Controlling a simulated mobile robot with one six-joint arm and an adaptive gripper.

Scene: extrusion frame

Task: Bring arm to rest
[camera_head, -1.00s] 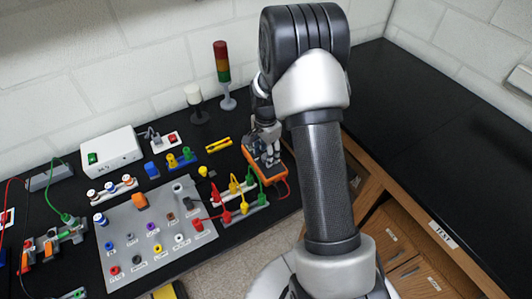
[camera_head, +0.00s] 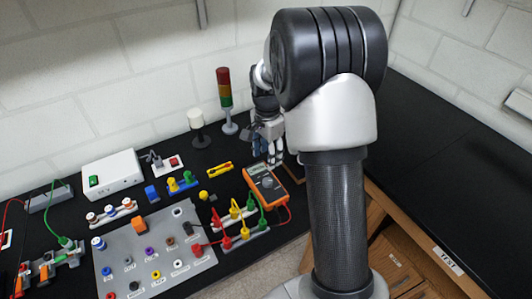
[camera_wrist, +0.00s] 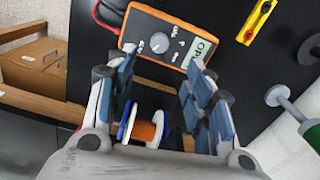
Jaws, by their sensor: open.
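My gripper (camera_head: 272,152) is above the black bench near the back corner, partly behind my own arm. In the wrist view my gripper (camera_wrist: 157,68) has its two fingers spread apart with nothing between the tips. The orange multimeter (camera_head: 265,183) lies on the bench in front of my gripper and is apart from it.
The signal tower (camera_head: 225,95) and a white-topped lamp (camera_head: 196,125) stand left of my gripper. The grey panel (camera_head: 150,262) fills the front left. The right bench (camera_head: 450,150) is clear.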

